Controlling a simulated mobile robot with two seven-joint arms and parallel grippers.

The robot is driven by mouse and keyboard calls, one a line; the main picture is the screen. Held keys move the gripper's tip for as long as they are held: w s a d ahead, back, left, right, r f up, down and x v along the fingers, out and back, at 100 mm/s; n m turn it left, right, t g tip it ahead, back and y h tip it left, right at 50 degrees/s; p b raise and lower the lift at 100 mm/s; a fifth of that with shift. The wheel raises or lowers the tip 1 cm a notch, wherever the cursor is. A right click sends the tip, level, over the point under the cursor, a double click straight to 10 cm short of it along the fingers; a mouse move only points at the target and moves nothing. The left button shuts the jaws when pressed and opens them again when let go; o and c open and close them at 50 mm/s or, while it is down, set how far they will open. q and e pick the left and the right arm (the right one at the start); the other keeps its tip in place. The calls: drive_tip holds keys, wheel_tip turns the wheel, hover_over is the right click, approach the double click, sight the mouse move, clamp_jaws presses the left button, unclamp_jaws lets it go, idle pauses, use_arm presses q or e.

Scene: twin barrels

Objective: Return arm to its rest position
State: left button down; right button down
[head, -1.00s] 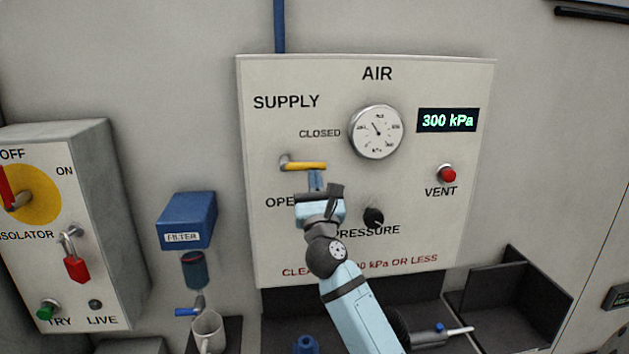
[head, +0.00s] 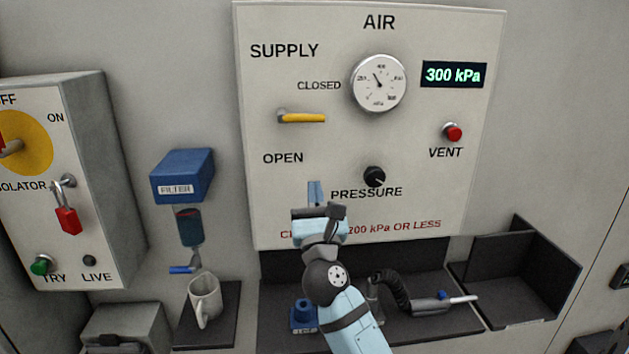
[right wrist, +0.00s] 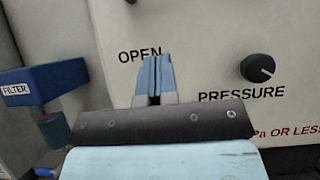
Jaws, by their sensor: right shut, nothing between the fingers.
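My right gripper (head: 315,192) is shut and empty in front of the lower part of the AIR panel (head: 420,55), below the word OPEN and left of the word PRESSURE. The yellow supply lever (head: 302,118) lies horizontal, pointing right, level between CLOSED and OPEN. The gripper is below it and apart from it. The gauge (head: 378,82) is above, and the display (head: 453,75) reads 300 kPa. My left gripper is not in view.
The black pressure knob (head: 374,176) and red vent button (head: 453,132) project from the panel. Below are a black-hosed tool (head: 425,302) and an open dark bin (head: 520,280).

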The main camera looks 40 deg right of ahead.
drive_tip(key=shift+s+a+f, duration=0.15)
drive_tip(key=shift+s+f, duration=0.05)
drive_tip(key=shift+s, duration=0.2)
drive_tip(key=shift+a, duration=0.1)
drive_tip(key=s+a+f+n+g+y+p, duration=0.15)
drive_tip(key=a+f+n+y, duration=0.35)
drive_tip(key=n, duration=0.5)
drive_tip(key=s+a+f+n+y+p, duration=0.2)
drive_tip(key=a+f+n+y, duration=0.3)
drive_tip(key=f+n, duration=0.4)
drive_tip(key=s+a+f+n+g+y+p, duration=0.1)
drive_tip(key=s+a+f+n+y+p, duration=0.15)
drive_tip(key=f+n+y, duration=0.6)
drive_tip(key=s+a+f+n+g+h+p, duration=0.2)
drive_tip(key=s+f+n+g, duration=0.6)
drive_tip(key=s+f+n, duration=0.6)
drive_tip(key=a+f+n+h, duration=0.1)
drive_tip(key=a+n, duration=0.1)
drive_tip(key=n, duration=0.1)
drive_tip(key=shift+s+a, duration=0.15)
drive_tip(key=shift+s, duration=0.25)
drive_tip(key=shift+s, duration=0.1)
